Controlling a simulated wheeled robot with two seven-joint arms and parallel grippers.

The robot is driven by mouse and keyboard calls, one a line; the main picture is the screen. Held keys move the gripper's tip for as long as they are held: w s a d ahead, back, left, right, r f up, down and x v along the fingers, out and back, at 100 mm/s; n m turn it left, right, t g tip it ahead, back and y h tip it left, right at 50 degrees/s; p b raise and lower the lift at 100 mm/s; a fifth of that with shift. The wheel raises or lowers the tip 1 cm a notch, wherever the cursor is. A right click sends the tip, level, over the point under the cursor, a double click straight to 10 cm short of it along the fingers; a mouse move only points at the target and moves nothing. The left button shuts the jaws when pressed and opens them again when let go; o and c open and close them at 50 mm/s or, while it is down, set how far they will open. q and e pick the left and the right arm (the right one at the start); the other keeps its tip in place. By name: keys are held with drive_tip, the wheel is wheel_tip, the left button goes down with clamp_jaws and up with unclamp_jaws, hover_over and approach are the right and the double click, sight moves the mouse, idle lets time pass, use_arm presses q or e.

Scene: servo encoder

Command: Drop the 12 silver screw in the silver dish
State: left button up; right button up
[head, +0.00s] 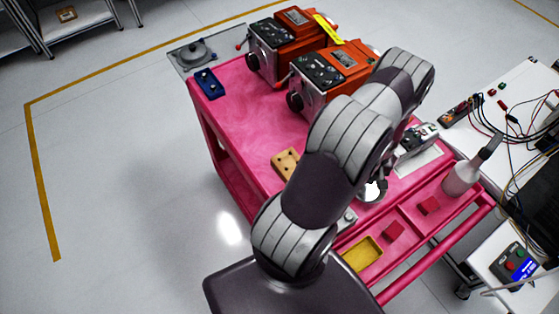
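A round, shiny silver dish (372,193) sits on the pink cart, just right of my arm and partly hidden by it. A bright white glare covers its middle, so I cannot tell what is in it. I cannot make out any silver screw. One of my arms rises from the bottom through the middle of the view and bends at the upper right. Its gripper cannot be made out, and the arm covers much of the cart. No other gripper shows.
The pink cart (240,110) carries two orange machines (335,75), a blue block (207,83), a wooden block (285,163), a yellow tray (362,253), red blocks (429,205), a grey-black device (418,138) and a bottle (461,178). A wired bench (510,75) stands right.

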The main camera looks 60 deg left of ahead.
use_arm(q)
drive_tip(key=shift+r, duration=0.1)
drive_tip(key=o, duration=0.9)
drive_tip(key=shift+s+d+r, duration=0.1)
drive_tip(key=shift+r, duration=0.2)
wheel_tip(320, 180, up, 12)
drive_tip(key=b, duration=0.2)
drive_tip(key=shift+r+b, duration=0.1)
drive_tip(key=shift+b, duration=0.3)
